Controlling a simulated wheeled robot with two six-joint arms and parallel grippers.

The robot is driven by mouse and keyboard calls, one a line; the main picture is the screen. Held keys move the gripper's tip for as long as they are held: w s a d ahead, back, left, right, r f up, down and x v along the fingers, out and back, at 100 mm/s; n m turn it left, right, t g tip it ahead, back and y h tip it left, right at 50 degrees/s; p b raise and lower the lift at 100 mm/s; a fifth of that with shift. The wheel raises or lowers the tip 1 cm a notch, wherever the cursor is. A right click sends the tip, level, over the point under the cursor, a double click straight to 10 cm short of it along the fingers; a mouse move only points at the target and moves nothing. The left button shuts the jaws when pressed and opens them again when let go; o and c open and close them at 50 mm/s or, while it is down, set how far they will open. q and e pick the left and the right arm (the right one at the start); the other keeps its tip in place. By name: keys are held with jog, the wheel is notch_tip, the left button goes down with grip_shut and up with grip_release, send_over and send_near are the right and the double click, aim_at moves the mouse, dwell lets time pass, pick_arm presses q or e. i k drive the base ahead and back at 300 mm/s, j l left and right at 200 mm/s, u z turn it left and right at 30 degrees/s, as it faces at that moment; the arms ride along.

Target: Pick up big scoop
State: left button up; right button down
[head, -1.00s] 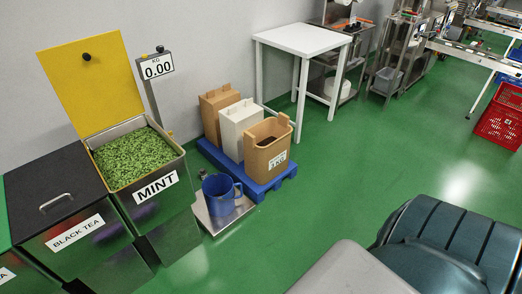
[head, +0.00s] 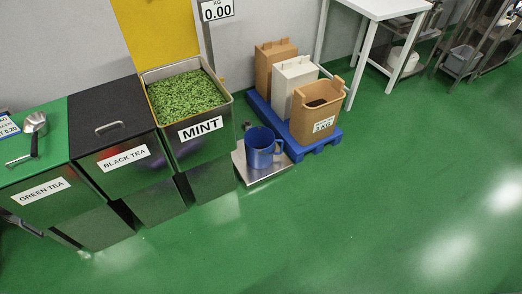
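A metal scoop with a dark handle (head: 35,126) lies on the green lid of the green tea bin (head: 45,190) at the far left of the head view. Its round bowl points to the back and its handle comes toward the front. A thin metal lid handle is beside it on the left. It is the only scoop I can see, so I cannot compare sizes. Neither of my grippers is in view.
The black tea bin (head: 112,130) is closed; the mint bin (head: 190,97) stands open, full of green leaves. A blue jug (head: 262,150) sits on a floor scale (head: 240,166). A blue pallet (head: 326,140) holds several containers. The green floor in front is clear.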

aim_at(37, 125)
jog(key=u, duration=1.65)
jog(key=i+j+z, duration=0.1)
jog(key=i+j, duration=0.05)
jog(key=i, duration=0.1)
